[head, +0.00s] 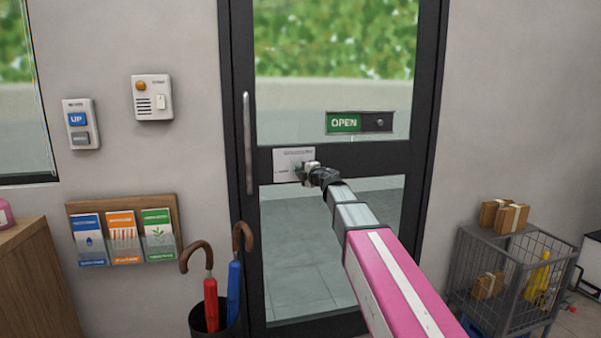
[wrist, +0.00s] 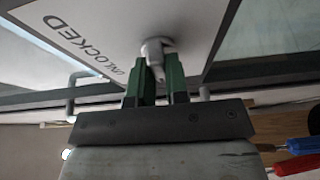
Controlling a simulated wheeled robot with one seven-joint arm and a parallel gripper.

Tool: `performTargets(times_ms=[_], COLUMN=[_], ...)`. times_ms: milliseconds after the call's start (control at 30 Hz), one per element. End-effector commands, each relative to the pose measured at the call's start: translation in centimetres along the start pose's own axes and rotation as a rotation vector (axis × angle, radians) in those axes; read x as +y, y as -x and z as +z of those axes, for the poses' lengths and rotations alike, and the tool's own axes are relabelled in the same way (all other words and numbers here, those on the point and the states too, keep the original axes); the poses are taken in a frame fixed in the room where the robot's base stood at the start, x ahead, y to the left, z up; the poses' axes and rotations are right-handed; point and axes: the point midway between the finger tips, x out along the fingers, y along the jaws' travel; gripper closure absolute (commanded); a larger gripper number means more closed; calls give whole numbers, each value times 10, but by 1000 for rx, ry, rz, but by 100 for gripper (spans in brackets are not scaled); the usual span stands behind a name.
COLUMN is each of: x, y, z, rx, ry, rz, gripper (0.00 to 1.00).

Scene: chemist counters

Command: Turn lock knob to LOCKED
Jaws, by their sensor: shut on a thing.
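The lock plate (head: 288,160) is a pale rectangle on the glass door's dark middle rail. In the wrist view the plate (wrist: 110,30) fills the upper part and shows the word UNLOCKED at its left. The metal lock knob (wrist: 156,50) stands out from the plate, with its tip between the green fingers of my gripper (wrist: 156,82). My gripper is shut on the knob. In the head view my gripper (head: 308,172) reaches the right part of the plate and hides the knob. No LOCKED label is legible.
A vertical door handle (head: 247,143) is left of the plate. An OPEN sign (head: 360,122) hangs on the glass above right. An umbrella stand (head: 213,325) with red and blue umbrellas is below left. A wire cage cart (head: 512,275) with boxes stands at right.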

Motion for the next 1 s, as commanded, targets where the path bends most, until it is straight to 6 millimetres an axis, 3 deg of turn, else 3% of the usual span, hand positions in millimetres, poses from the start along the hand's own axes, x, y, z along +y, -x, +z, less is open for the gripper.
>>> performTargets(times_ms=[433, 467, 500, 533, 1000], x=[-1, -1, -1, -1, 0], y=[0, 0, 0, 0, 10], z=[-1, -1, -1, -1, -1], rx=[3, 3, 2, 2, 0], ry=[13, 13, 13, 12, 10], rz=[-6, -6, -6, -5, -4], gripper=[100, 79, 66, 60, 60])
